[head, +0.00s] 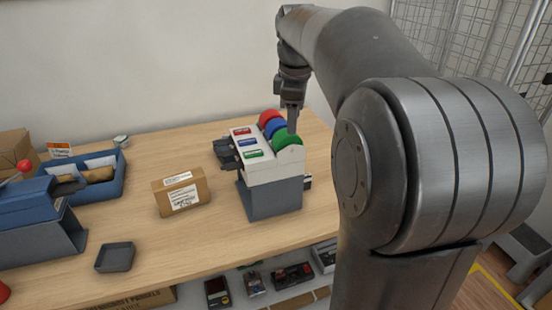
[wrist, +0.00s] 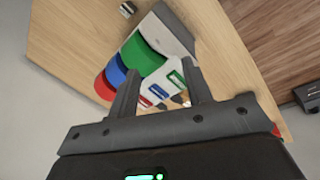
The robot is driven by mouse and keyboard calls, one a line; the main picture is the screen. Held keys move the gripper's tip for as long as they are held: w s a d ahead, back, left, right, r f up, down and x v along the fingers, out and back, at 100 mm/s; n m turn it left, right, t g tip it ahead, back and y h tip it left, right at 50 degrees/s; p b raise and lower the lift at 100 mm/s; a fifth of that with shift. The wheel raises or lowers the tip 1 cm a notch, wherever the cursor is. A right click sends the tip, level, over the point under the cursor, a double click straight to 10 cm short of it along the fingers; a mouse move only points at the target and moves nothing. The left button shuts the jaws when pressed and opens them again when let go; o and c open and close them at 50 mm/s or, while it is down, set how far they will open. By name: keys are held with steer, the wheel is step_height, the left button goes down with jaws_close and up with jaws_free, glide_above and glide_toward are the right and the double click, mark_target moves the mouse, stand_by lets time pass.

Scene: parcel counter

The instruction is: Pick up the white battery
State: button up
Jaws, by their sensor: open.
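A small white block with a dark part (wrist: 127,9) lies on the table near the top edge of the wrist view. It may be the white battery, but it is too small to be sure. I cannot pick it out in the head view, where my arm covers the table's right part. My gripper (head: 292,122) is open and points down beside the green disc of the dispenser (head: 270,203). In the wrist view my gripper's fingers (wrist: 161,72) are apart, with the dispenser (wrist: 172,78) beyond them. Nothing shows held in them.
A cardboard parcel (head: 182,193) stands left of the dispenser. A small grey tray (head: 115,257), a blue bin (head: 123,173) and a blue-grey machine (head: 40,215) are further left. A small pale item (head: 121,141) sits near the wall. The table between parcel and dispenser is clear.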

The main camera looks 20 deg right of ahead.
steer(key=w+d+f+n+g, duration=0.1)
steer(key=w+d+f+n, duration=0.25)
steer(key=w+d, duration=0.35)
steer(key=n, duration=0.3)
glide_above(308, 175)
step_height(308, 175, down, 3)
steer(key=shift+m+g+y, duration=0.25)
steer(key=shift+g+y, duration=0.15)
steer(key=f, duration=1.9)
steer(key=shift+s+f, duration=0.15)
steer(key=shift+s, duration=0.15)
steer(key=shift+w+f, duration=0.15)
steer(key=shift+f, duration=1.35)
steer(key=shift+w+f, duration=0.15)
steer(key=shift+f, duration=1.3)
steer(key=shift+c, duration=0.5)
jaws_close()
